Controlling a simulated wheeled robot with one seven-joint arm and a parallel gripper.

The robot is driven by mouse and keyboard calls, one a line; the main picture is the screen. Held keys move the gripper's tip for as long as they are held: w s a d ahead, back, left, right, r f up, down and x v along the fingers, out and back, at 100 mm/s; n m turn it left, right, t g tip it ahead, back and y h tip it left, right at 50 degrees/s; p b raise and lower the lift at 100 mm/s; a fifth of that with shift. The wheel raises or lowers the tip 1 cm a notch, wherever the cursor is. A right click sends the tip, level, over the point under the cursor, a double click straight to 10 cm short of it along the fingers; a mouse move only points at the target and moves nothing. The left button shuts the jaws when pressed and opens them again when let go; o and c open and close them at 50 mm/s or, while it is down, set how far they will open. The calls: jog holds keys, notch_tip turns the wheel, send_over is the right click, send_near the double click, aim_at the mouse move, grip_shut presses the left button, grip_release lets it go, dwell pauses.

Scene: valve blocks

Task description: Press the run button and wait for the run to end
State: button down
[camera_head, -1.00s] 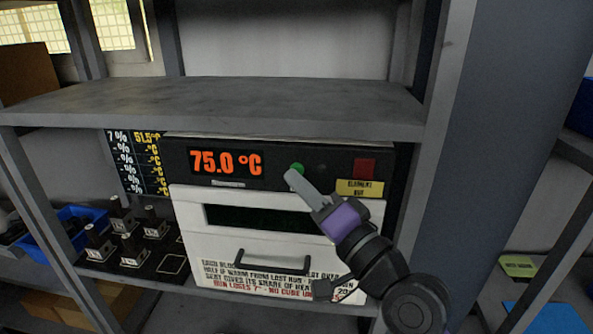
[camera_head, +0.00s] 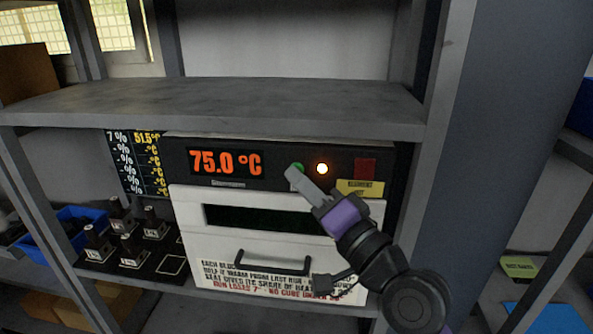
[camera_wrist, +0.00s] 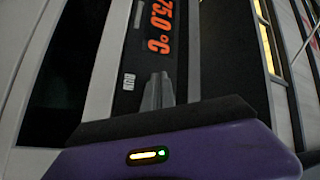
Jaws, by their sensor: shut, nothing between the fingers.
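The oven's black control panel (camera_head: 275,153) carries an orange display (camera_head: 226,163) reading 75.0 °C. The green run button (camera_head: 299,168) shows just above the tip of my gripper (camera_head: 292,176). A round lamp (camera_head: 322,168) to its right glows bright. My gripper is shut and empty, its fingertips at or right by the button; I cannot tell whether they touch it. In the wrist view the shut fingers (camera_wrist: 157,90) point at the panel beside the display (camera_wrist: 160,30), and the button is hidden. The white oven door (camera_head: 190,215) is shut.
A red square (camera_head: 365,168) sits on the panel at right, above a yellow label (camera_head: 360,188). A grey shelf (camera_head: 220,105) runs just above the oven. Blocks with black knobs (camera_head: 122,215) stand on a dark board at left, beside a blue bin (camera_head: 70,222).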

jog(key=shift+s, duration=0.4)
jog(key=s+p, duration=0.2)
jog(key=s, duration=0.4)
dwell(0.4)
jog(key=shift+a, duration=0.1)
